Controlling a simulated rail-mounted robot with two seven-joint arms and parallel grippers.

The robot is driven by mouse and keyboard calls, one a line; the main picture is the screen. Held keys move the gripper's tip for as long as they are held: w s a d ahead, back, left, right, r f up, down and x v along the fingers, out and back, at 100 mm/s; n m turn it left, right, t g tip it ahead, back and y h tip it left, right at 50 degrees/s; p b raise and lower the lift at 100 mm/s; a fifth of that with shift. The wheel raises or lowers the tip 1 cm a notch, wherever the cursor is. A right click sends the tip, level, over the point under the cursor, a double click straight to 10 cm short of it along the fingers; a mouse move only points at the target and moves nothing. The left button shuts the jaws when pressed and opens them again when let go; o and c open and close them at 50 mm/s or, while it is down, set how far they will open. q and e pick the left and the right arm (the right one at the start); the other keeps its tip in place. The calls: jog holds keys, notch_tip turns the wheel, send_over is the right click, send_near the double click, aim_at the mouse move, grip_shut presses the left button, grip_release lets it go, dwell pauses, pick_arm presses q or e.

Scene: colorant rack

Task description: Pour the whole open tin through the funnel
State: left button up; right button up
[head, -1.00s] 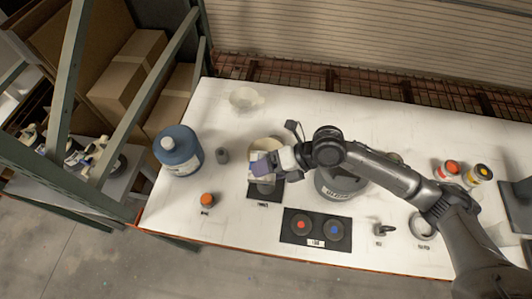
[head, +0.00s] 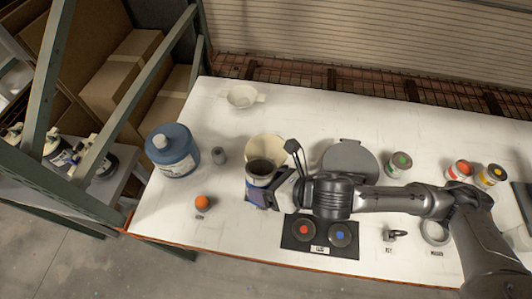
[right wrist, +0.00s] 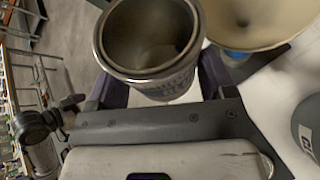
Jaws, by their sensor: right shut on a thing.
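The open tin (head: 259,170) is in my right gripper (head: 270,188), nearly upright, in front of the funnel. In the right wrist view the tin (right wrist: 150,72) shows its open mouth, with purple fingers on both sides of it. Its inside looks dark and greyish; I cannot tell how much is in it. The cream funnel (head: 265,146) stands just behind the tin, and it also shows in the right wrist view (right wrist: 262,20). A blue part shows under the funnel there; the rest of its support is hidden. My left gripper is not in view.
A blue jug (head: 172,152) and a small grey cylinder (head: 219,155) stand left. A pale bowl (head: 242,96) is behind. A grey round container (head: 350,160) is right of the funnel. A black mat (head: 320,252) with red and blue discs lies in front. The back middle is clear.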

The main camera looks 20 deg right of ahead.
jog(key=shift+s+a+f+n+t+b, duration=0.2)
jog(key=shift+s+f+n+t+b, duration=0.5)
jog(key=shift+b, duration=0.35)
jog(key=shift+s+a+f+n+t+b, duration=0.15)
jog(key=shift+s+f+n+t+b, duration=0.4)
jog(key=shift+f+t+b, duration=0.35)
jog(key=shift+r+g, duration=0.1)
jog(key=shift+g, duration=0.2)
jog(key=shift+r, duration=0.1)
